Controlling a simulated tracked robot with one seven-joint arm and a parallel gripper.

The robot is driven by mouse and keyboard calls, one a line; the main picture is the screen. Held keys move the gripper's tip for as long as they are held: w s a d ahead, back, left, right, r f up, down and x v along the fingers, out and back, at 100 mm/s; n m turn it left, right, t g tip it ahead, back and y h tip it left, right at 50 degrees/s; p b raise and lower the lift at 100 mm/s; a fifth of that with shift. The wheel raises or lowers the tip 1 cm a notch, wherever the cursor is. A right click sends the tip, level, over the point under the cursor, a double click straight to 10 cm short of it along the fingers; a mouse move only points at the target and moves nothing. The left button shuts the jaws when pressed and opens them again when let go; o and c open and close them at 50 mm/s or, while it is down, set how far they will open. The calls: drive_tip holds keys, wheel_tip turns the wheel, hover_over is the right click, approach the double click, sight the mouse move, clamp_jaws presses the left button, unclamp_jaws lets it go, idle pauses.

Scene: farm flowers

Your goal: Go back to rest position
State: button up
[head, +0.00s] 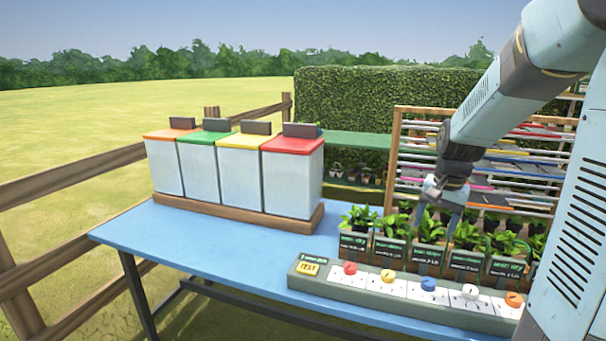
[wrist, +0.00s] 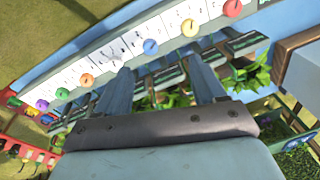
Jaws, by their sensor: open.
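My gripper (head: 444,207) is over the row of potted plants on the blue table in the head view. In the wrist view its two fingers (wrist: 163,85) are apart with nothing held between them. The potted plants (head: 430,232) are leafy and green, with dark label cards on their fronts. Below the fingers in the wrist view I see plant leaves (wrist: 165,100) and the label cards. I cannot tell whether the fingertips touch the leaves.
A grey panel (head: 322,283) with coloured knobs lies along the table's front. Several white bins (head: 290,180) with coloured lids stand at the left. A shelf rack (head: 400,140) stands behind the plants. The blue table's (head: 140,230) left front is clear.

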drive_tip(key=s+a+r+n+t, duration=0.1)
drive_tip(key=s+a+r+n, duration=0.1)
drive_tip(key=s, duration=0.4)
drive_tip(key=s+a+r+n+t, duration=0.1)
drive_tip(key=s+a+r+n, duration=0.1)
drive_tip(key=s, duration=0.5)
drive_tip(key=s+a+r+n+t, duration=0.2)
drive_tip(key=s+a+r, duration=0.2)
drive_tip(key=s+r, duration=0.2)
drive_tip(key=shift+s+a+n, duration=0.15)
drive_tip(key=shift+s+n, duration=0.25)
drive_tip(key=shift+s, duration=0.15)
idle(0.7)
